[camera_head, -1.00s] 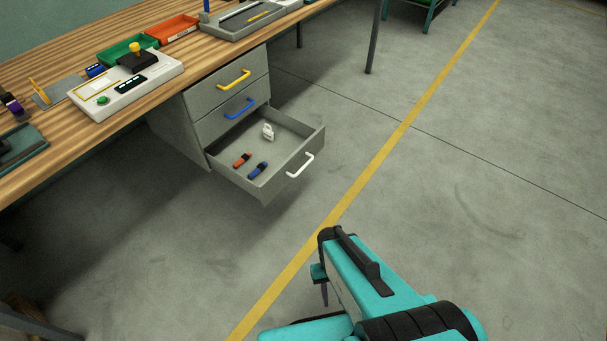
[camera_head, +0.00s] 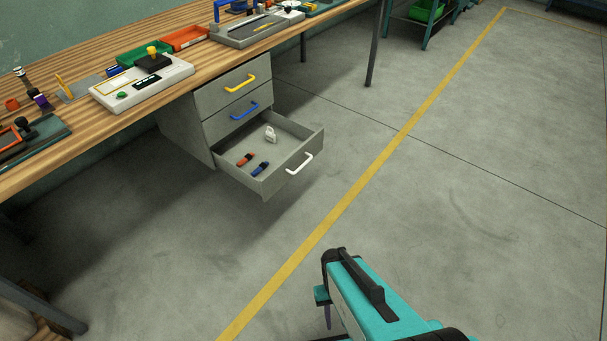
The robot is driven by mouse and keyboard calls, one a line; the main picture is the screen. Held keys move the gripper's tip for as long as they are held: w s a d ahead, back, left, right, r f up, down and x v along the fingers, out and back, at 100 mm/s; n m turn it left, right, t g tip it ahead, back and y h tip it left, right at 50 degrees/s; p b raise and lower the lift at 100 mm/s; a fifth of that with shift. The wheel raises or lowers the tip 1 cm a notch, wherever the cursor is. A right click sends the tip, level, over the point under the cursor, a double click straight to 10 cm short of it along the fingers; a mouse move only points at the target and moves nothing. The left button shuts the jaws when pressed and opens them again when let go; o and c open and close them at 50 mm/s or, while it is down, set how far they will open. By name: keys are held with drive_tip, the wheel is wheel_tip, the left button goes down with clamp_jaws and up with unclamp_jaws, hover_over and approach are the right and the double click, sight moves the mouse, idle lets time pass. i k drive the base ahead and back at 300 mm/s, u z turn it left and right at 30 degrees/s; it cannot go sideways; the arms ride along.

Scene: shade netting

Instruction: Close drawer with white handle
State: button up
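The open bottom drawer (camera_head: 290,172) with the white handle (camera_head: 299,164) is pulled far out of the grey cabinet under the bench. Inside lie an orange-and-black item (camera_head: 245,160), a blue-and-black item (camera_head: 260,168) and a small white item (camera_head: 270,135). The drawers above, with a yellow handle (camera_head: 240,84) and a blue handle (camera_head: 244,110), are shut. My teal arm is at the bottom right, in front of the drawer and apart from it. Part of my gripper (camera_head: 325,306) shows beside the arm; its fingers are mostly hidden, so its opening cannot be told.
The wooden bench (camera_head: 55,162) carries a control box (camera_head: 141,84), a green tray (camera_head: 143,52), an orange tray (camera_head: 185,39) and other tools. A yellow floor line (camera_head: 345,201) runs between my arm and the cabinet. The floor before the drawer and to the right is clear.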

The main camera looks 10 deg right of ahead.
sight(296, 145)
drive_tip(key=k, duration=0.35)
drive_tip(key=u, duration=0.15)
drive_tip(key=i, duration=0.9)
drive_tip(key=z, duration=1.55)
drive_tip(key=k, duration=0.15)
drive_tip(key=u, duration=3.4)
